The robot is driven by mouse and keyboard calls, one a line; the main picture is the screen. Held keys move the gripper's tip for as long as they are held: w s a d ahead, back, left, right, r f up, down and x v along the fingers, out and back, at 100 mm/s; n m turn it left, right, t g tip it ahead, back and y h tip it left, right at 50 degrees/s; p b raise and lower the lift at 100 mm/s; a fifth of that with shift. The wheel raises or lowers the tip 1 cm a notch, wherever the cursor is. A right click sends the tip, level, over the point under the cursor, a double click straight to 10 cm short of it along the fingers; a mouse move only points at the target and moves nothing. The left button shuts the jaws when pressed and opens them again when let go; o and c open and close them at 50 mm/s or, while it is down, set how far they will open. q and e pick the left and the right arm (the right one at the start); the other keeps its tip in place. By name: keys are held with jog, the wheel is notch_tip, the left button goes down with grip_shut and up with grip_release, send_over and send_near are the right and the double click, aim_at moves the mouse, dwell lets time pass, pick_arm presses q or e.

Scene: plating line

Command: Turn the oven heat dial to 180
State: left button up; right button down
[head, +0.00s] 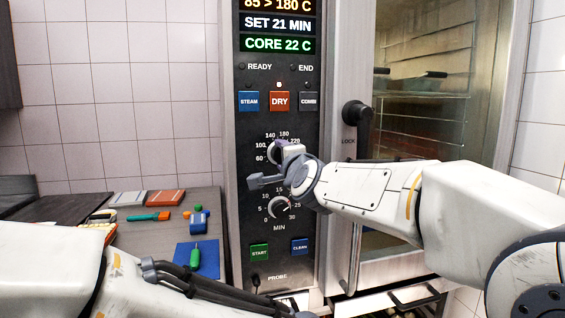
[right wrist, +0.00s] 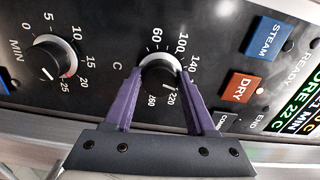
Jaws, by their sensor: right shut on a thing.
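The oven heat dial (right wrist: 158,72) is a round dark knob with a pale rim, with a scale in C around it. In the right wrist view, the purple fingers of my right gripper (right wrist: 153,88) stand on both sides of it and are shut on it. One finger covers the scale between 140 and 220. In the head view my right gripper (head: 284,148) hides much of the dial (head: 271,154). The top display line (head: 277,5) reads 85 > 180 C. My left arm crosses the lower left, but its gripper does not show.
The minute dial (head: 278,207) sits just below the heat dial. STEAM, DRY (head: 279,101) and COMBI buttons are above, START and CLEAN below. The oven door handle (head: 357,115) is to the right. A counter (head: 150,240) with several small items lies left.

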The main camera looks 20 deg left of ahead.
jog(key=shift+w+d+r, duration=0.1)
jog(key=shift+d, duration=0.05)
dwell(0.3)
jog(key=shift+c, duration=1.1)
grip_release()
jog(key=b+v, duration=0.2)
jog(key=v, duration=0.8)
jog(key=shift+d, duration=0.1)
